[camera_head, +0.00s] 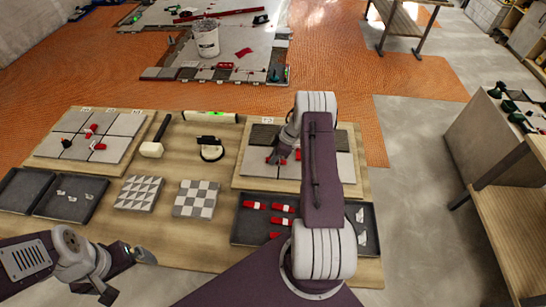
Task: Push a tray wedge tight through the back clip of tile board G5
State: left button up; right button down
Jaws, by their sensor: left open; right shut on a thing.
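Two tile boards lie on the wooden table. I cannot read G5 on either label. The right tile board (330,164) has dark tiles behind and light tiles in front, partly hidden by my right arm. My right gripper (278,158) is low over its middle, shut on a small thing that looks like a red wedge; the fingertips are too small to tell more. Red shows beside the gripper; I cannot tell whether a wedge is in the back clip. Red wedges (283,208) lie in the black tray (237,229) in front. My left gripper (127,276) is open and empty at the front left.
The left tile board (68,124) carries red pieces. A mallet (152,149), a spirit level (210,117), a strap-like tool (211,149), patterned tiles (195,199) and another black tray (72,196) lie on the table. White clips (361,216) are in the right tray.

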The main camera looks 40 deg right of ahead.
jog(key=shift+d, duration=0.1)
jog(key=c, duration=1.2)
grip_release()
jog(key=shift+c, duration=0.2)
jog(key=shift+s, duration=0.1)
jog(key=shift+r, duration=0.1)
jog(key=v, duration=0.9)
jog(key=shift+b, duration=0.3)
